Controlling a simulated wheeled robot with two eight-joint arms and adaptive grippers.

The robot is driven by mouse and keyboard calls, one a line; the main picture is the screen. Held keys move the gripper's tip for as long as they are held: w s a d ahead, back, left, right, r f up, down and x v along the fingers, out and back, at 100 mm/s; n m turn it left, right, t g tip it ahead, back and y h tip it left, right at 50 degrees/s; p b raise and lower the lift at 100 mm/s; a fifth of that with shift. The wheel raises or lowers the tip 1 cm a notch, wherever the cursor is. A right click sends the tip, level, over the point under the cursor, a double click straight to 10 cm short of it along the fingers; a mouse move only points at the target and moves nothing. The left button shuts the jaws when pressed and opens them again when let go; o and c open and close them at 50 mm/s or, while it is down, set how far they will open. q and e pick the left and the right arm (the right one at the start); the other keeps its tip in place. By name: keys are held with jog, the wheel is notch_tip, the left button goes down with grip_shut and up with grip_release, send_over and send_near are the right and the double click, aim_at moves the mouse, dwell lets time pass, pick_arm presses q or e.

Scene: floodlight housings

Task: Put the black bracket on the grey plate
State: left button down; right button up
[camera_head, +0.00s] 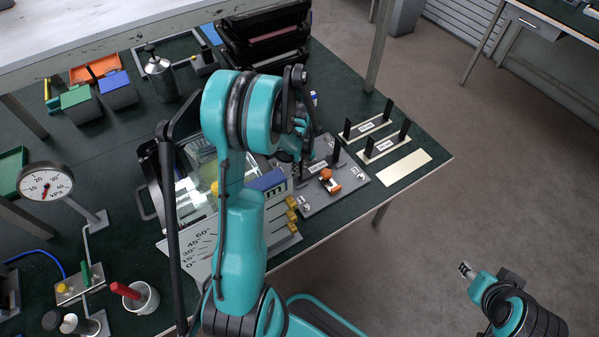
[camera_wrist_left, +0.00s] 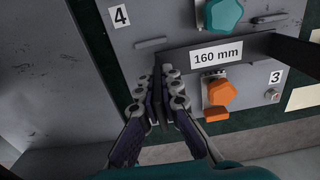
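The black bracket (camera_wrist_left: 182,59), with a "160 mm" label, lies across the grey plate (camera_wrist_left: 148,20) in the left wrist view; whether it touches the plate is unclear. My left gripper (camera_wrist_left: 165,85) has its fingers closed around one upright end of it. In the head view the grey plate (camera_head: 345,193) lies near the table's front edge, and my left arm hides most of the left gripper. The plate carries an orange clamp knob (camera_wrist_left: 221,94), a teal knob (camera_wrist_left: 222,14) and numbers 3 and 4. My right gripper (camera_head: 466,270) hangs over the floor, away from the table; its opening is too small to judge.
Two more labelled black brackets (camera_head: 388,145) stand on pale strips beyond the plate, beside an empty pale strip (camera_head: 404,169). An angle-marked panel (camera_head: 203,248) stands left of the plate. Black bins (camera_head: 265,38) stand behind. Floor at right is clear.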

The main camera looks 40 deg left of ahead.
pick_arm(q)
jog(key=shift+w+f, duration=0.1)
jog(key=shift+f, duration=0.8)
jog(key=shift+r, duration=0.1)
jog(key=c, duration=1.7)
grip_release()
notch_tip(320, 180, up, 12)
jog(key=p, duration=0.3)
